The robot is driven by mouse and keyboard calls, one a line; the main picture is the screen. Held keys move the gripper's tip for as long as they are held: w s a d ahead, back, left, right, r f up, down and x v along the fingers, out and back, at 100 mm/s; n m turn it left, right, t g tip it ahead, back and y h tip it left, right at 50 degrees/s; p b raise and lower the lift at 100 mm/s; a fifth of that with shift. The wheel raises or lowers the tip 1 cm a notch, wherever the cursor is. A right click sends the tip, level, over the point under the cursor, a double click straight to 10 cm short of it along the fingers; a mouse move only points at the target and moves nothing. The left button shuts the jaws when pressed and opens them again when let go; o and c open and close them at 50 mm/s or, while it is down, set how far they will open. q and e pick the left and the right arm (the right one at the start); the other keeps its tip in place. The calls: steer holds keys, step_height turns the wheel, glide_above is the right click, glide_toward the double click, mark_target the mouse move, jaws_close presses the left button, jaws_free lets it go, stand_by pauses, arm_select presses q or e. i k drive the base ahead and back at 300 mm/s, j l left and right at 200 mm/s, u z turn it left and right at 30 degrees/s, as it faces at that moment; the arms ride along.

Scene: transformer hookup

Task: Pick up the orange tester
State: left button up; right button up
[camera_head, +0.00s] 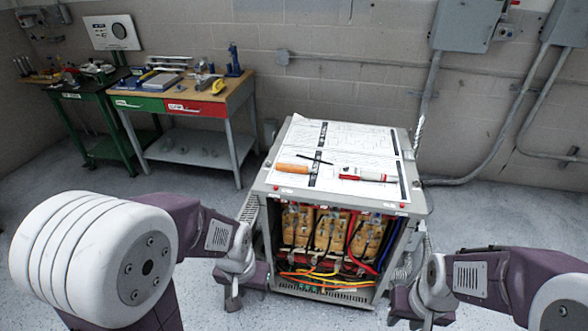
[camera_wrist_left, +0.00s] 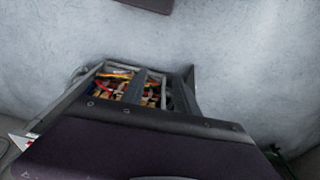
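The orange tester (camera_head: 293,168) lies flat on the paper-covered top of the grey transformer cabinet, near its left front edge. It looks like a slim orange stick with a dark thin part (camera_head: 316,158) by it. My left gripper (camera_head: 232,300) hangs low at the left front of the cabinet, below and apart from the tester. My right gripper (camera_head: 425,318) is low at the right front, also apart from it. The fingers of both are too small or hidden to judge. In the left wrist view my purple gripper body fills the bottom, and the tester is not visible.
A red and white marker (camera_head: 368,175) lies on the cabinet's printed sheets (camera_head: 335,142). The open cabinet front shows coils (camera_head: 330,228) and coloured wires, also visible in the left wrist view (camera_wrist_left: 122,82). A workbench (camera_head: 180,95) with tools stands behind left. The floor around is mostly clear.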

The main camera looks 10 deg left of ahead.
mark_target(288, 167)
steer(key=i+j+z, duration=0.5)
steer(key=j, duration=0.15)
steer(key=i+j+z, duration=0.4)
steer(key=j+z, duration=0.15)
steer(key=j, duration=0.3)
